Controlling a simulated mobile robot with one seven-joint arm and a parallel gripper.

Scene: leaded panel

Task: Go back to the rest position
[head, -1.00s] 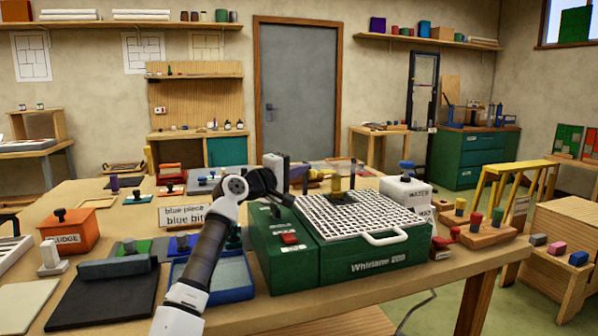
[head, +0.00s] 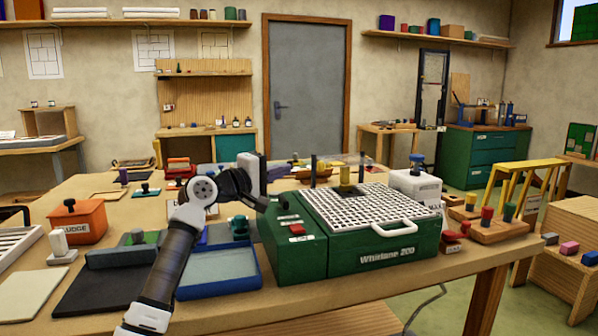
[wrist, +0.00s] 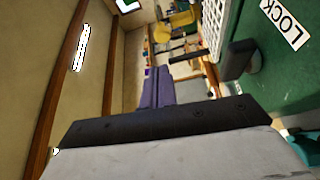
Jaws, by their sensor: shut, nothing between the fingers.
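My arm rises from the bottom of the head view, and my gripper (head: 262,178) is up over the bench, behind the left part of the green grinder (head: 384,262). Its pale hand and dark front edge show there, partly behind my black wrist links. The fingertips are hard to make out in the head view. In the wrist view, the pale hand with its dark edge fills the bottom. The jaws are shut, and no held object shows. The grinder, with its white grid top, also shows at the upper right of the wrist view (wrist: 275,75).
A blue tray (head: 218,291) lies beside my forearm. An orange sludge box (head: 78,222), a dark mat (head: 90,292) and a white water container (head: 416,186) stand on the wooden bench. A yellow rack (head: 530,172) stands at the right.

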